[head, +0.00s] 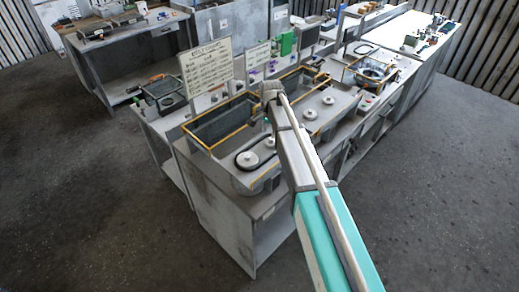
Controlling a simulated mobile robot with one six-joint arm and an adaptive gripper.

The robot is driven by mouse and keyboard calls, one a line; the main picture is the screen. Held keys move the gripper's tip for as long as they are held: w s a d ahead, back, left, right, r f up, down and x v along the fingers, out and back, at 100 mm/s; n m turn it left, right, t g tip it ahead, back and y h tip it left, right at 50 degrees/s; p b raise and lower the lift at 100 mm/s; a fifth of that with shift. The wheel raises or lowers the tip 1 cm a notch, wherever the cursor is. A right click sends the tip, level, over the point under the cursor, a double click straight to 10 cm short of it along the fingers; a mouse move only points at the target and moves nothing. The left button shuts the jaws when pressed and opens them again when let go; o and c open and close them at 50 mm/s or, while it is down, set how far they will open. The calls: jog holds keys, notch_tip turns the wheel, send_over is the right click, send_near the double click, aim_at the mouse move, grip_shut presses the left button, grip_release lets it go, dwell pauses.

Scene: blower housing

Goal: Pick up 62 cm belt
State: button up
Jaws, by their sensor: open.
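A black loop that looks like a belt (237,165) lies around a white round pulley (248,158) at the near left of the workbench. Another dark loop (364,49) lies on a pale surface farther back. I cannot read any length on either, so I cannot tell which is the 62 cm belt.
Yellow-rimmed bins (208,146) stand along the back of the bench, with a lettered sign (207,67) behind. More white pulleys (310,114) are to the right. A dark tray (164,93) is at left. The grey floor (90,200) in front is clear.

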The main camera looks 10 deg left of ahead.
jog(key=shift+f, duration=0.15)
jog(key=b, duration=0.9)
send_over(269, 158)
notch_tip(269, 158, down, 8)
jog(key=shift+s+a+f, duration=0.1)
jog(key=shift+s+f, duration=0.05)
jog(key=shift+f, duration=0.05)
jog(key=shift+f, duration=0.15)
dwell(0.3)
jog(key=f+b, duration=0.5)
jog(key=shift+d, duration=0.2)
jog(key=shift+r, duration=0.1)
dwell(0.6)
grip_shut()
